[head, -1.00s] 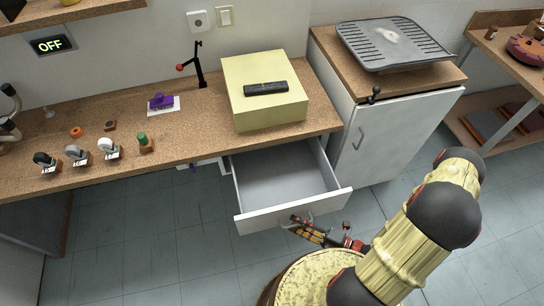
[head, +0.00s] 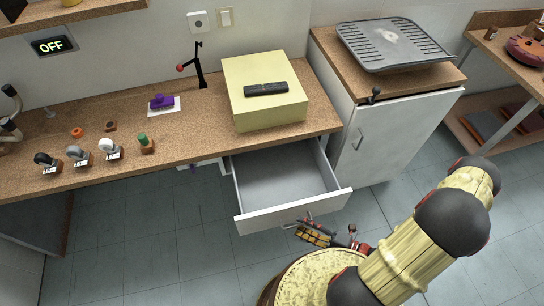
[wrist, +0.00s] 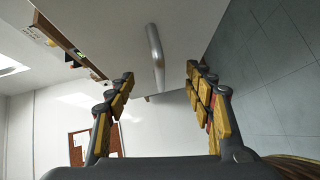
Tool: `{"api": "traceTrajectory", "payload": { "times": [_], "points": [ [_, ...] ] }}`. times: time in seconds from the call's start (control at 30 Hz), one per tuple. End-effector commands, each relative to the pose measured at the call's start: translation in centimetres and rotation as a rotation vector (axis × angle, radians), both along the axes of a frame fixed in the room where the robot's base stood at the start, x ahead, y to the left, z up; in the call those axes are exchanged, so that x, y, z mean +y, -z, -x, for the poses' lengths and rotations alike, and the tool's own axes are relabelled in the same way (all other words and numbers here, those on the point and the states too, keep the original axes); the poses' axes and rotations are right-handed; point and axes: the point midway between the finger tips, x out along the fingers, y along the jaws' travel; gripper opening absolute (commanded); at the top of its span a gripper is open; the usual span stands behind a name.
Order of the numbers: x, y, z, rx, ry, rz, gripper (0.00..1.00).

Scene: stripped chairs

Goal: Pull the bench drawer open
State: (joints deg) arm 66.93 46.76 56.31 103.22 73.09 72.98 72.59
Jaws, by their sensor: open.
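The bench drawer (head: 284,190) is pulled out from under the bench's right part, and its empty grey inside shows. Its white front (head: 292,212) faces me. My gripper (head: 318,234) is just in front of the drawer front, low by the handle. In the wrist view my gripper (wrist: 158,92) is open, its yellow and black fingers spread apart. The metal bar handle (wrist: 156,55) on the white front lies ahead, between the lines of the fingers. The fingers look clear of the handle.
The bench top (head: 200,130) holds a yellow box (head: 270,110) with a black remote (head: 266,89), and several small knobs. A white cabinet (head: 385,140) with a tray (head: 395,45) on top stands right of the drawer. Floor (head: 180,240) is free at front left.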

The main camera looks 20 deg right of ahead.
Motion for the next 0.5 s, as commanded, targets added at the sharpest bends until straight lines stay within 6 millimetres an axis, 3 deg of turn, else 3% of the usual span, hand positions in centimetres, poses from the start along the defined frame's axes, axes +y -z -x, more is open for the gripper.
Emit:
{"api": "traceTrajectory", "payload": {
  "times": [0.5],
  "points": [
    [-2.5,-0.5,2.4,-0.001,0.002,0.001,0.53]
  ]
}}
